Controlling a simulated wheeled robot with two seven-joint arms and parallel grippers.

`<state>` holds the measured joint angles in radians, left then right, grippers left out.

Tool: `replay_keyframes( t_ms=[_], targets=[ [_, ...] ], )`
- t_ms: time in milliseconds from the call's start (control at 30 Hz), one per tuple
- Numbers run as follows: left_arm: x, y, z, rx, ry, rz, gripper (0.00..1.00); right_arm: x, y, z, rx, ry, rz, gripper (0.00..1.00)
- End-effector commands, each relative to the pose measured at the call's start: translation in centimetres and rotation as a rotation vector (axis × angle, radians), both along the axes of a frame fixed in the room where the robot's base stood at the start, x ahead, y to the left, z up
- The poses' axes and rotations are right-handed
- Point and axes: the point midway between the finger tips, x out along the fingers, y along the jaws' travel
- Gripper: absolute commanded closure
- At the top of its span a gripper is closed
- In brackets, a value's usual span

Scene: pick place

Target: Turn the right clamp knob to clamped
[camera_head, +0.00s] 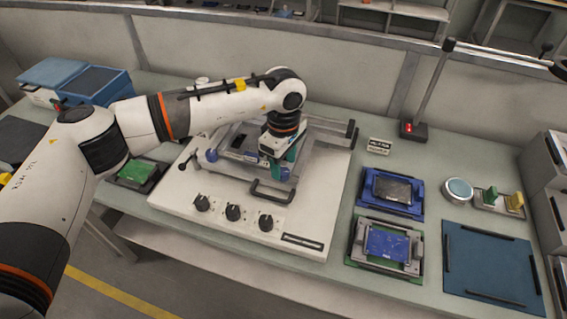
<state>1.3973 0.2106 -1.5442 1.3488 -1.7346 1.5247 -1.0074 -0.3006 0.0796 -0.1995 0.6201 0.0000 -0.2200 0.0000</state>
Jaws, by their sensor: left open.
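A white fixture plate (320,190) lies on the bench. Three black knobs sit in a row along its front: a left knob (202,203), a middle knob (233,212) and a right knob (265,222). Their pointer settings are too small to read. A grey and blue clamping frame (215,160) stands behind them. My left arm reaches in from the left and over the frame. My left gripper (283,168), with teal fingers, points down at the frame's right side, behind the right knob and apart from it. It is open; the arm partly hides the frame. My right gripper is out of view.
A black handle (270,193) rises between the gripper and the knobs. A blue tray (392,192) and a green-and-grey holder (385,245) stand to the right, beside a dark blue mat (490,270). A green board (137,171) lies at left. A lamp base (413,131) stands behind.

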Motion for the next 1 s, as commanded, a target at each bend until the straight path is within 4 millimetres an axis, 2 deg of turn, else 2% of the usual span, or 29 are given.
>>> replay_keyframes(
  t_ms=[200, 500, 567, 800, 1000],
  targets=[
    [0.0, 0.0, -2.0, 0.000, 0.000, 0.000, 0.52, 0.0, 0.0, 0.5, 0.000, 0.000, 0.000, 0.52],
    [0.0, 0.0, -2.3, -0.001, 0.000, 0.000, 0.52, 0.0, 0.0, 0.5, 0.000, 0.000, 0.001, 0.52],
    [0.0, 0.0, -2.3, -0.001, 0.000, 0.000, 0.58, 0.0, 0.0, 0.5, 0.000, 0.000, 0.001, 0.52],
    [0.0, 0.0, -2.3, -0.001, 0.000, 0.000, 0.97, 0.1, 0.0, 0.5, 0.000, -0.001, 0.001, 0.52],
    [0.0, 0.0, -2.4, -0.001, 0.000, 0.013, 0.96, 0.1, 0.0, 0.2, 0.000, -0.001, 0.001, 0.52]
  ],
)
